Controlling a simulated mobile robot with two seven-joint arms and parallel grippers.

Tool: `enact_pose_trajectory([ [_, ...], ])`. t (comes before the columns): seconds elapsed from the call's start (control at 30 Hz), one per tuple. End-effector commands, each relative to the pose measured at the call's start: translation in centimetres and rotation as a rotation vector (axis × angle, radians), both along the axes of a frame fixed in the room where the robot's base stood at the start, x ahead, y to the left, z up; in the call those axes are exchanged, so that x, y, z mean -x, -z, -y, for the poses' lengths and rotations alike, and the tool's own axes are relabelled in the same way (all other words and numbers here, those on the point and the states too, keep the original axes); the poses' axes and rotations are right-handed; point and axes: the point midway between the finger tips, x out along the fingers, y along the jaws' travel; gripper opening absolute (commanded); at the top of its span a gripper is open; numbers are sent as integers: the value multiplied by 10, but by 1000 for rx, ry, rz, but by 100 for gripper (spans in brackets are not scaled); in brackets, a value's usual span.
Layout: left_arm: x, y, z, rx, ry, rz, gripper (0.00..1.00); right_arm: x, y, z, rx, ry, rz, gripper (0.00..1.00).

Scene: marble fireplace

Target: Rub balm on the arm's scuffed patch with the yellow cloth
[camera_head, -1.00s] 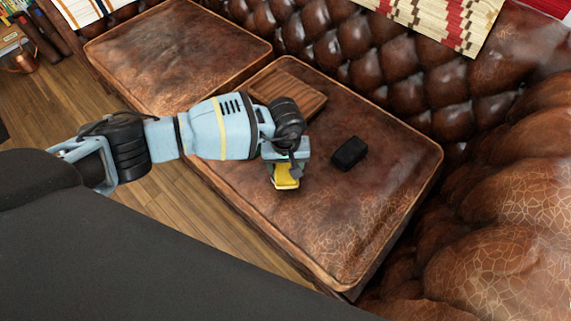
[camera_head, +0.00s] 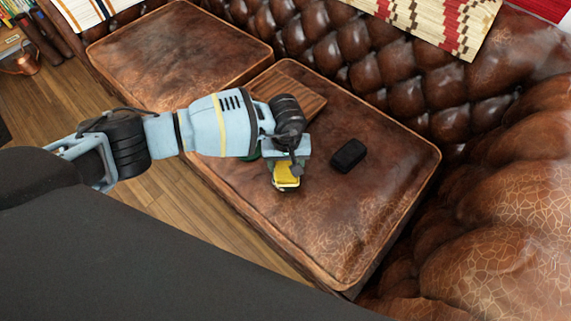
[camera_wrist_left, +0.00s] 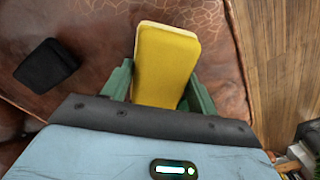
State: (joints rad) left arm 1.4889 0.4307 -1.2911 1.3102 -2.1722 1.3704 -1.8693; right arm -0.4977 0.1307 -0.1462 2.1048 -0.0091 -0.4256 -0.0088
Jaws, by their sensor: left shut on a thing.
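My left gripper (camera_head: 284,181) is shut on the yellow cloth (camera_head: 288,171), which looks like a folded pad, above the near seat cushion (camera_head: 330,238). In the left wrist view the cloth (camera_wrist_left: 165,62) sits between the two green fingers. The sofa's arm (camera_head: 510,215), brown leather with pale cracks, is at the right, apart from the gripper. I cannot single out one scuffed patch among the cracks. No balm can be identified; something dark green beside the wrist is mostly hidden. My right gripper is not in view.
A black block (camera_head: 348,155) lies on the cushion right of my gripper; it also shows in the left wrist view (camera_wrist_left: 46,66). A wooden board (camera_head: 300,88) lies behind my wrist. The tufted backrest (camera_head: 390,70) bounds the far side. The cushion's front right is clear.

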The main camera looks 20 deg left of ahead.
Motion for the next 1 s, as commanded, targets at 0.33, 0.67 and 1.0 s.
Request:
enact_pose_trajectory([
  [0.33, -1, -26, 0, -1, 0, 2, 40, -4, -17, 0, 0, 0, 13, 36],
  [0.67, -1, -47, 0, -1, 0, 2, 40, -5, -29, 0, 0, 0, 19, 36],
  [1.0, 0, -47, 0, -1, -1, 0, 40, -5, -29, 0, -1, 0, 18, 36],
])
